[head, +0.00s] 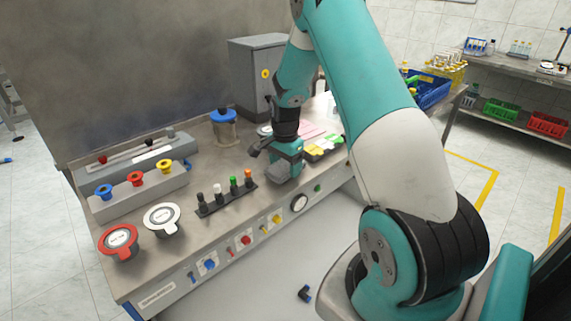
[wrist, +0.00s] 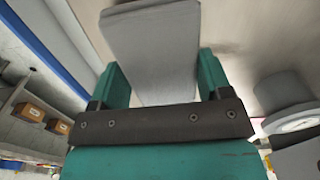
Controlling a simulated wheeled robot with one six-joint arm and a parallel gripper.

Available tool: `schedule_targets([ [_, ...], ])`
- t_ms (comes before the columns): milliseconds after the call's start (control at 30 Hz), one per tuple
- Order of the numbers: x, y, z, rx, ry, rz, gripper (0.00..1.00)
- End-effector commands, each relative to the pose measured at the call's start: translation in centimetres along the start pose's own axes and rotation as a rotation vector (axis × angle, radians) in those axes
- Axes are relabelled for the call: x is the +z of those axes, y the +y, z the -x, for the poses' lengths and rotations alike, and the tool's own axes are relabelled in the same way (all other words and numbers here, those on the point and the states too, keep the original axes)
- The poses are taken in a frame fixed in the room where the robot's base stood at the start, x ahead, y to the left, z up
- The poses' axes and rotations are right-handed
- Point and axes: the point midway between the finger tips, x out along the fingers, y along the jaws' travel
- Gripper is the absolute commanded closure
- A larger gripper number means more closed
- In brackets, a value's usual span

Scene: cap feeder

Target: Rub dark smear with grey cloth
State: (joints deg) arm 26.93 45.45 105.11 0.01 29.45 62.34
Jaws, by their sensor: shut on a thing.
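My gripper (head: 287,163) is low over the steel worktop, near its front edge, in the head view. In the wrist view my gripper (wrist: 162,76) has its teal fingers on either side of a flat grey piece, the grey cloth (wrist: 152,40), and is shut on it. The cloth sticks out past the fingertips. A faint darker patch, perhaps the dark smear (wrist: 230,47), shows on the worktop right of the cloth in the wrist view. I cannot make out the smear in the head view, nor whether the cloth touches the worktop.
A row of coloured switches (head: 226,193) stands left of my gripper. A blue-lidded jar (head: 225,128) and a grey cabinet (head: 258,75) stand behind.

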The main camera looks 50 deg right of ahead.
Motion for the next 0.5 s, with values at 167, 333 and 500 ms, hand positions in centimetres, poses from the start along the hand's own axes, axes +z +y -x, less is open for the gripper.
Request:
schedule_targets([
  [167, -0.01, -0.01, -0.43, 0.0, 0.0, 0.0, 0.47],
  [333, -0.01, -0.01, -0.77, 0.0, 0.0, 0.0, 0.47],
  [500, -0.01, -0.01, -1.12, 0.0, 0.0, 0.0, 0.47],
])
